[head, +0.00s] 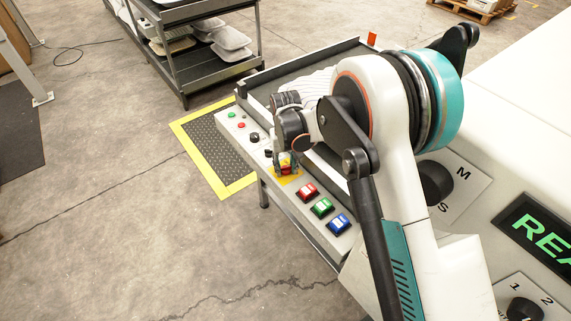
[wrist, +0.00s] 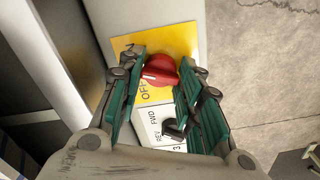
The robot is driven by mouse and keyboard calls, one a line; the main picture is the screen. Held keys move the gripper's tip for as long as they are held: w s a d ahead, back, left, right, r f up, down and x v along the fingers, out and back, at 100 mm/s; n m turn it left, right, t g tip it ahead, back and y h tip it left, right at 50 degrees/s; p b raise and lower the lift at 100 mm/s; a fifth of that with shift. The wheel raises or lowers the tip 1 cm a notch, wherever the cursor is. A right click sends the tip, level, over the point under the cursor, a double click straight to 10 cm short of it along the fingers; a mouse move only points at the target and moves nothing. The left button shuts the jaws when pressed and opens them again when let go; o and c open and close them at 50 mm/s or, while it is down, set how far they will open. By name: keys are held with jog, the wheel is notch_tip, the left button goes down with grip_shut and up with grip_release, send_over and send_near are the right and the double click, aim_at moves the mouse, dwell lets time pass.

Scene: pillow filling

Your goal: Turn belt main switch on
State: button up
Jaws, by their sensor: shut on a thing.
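The belt main switch is a red rotary knob (wrist: 160,70) on a yellow plate (wrist: 174,40) with the word OFF beside it. My gripper (wrist: 163,75) has its green-padded fingers on either side of the red knob and is shut on it. The knob's pointer angle is hard to read between the fingers. In the head view my gripper (head: 286,163) reaches down onto the yellow plate (head: 290,179) on the control panel, and it mostly hides the knob there.
A black FWD/REV selector (wrist: 173,128) sits close to the red knob. Lit red (head: 307,191), green (head: 322,207) and blue (head: 339,223) buttons lie along the panel. A shelf cart (head: 190,60) stands behind. A yellow-edged floor mat (head: 215,150) lies beside the panel.

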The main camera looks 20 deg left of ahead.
aim_at(285, 167)
jog(key=shift+m, duration=1.9)
jog(key=o, duration=1.1)
jog(key=shift+c, duration=0.2)
notch_tip(285, 167, up, 12)
jog(key=shift+f, duration=0.1)
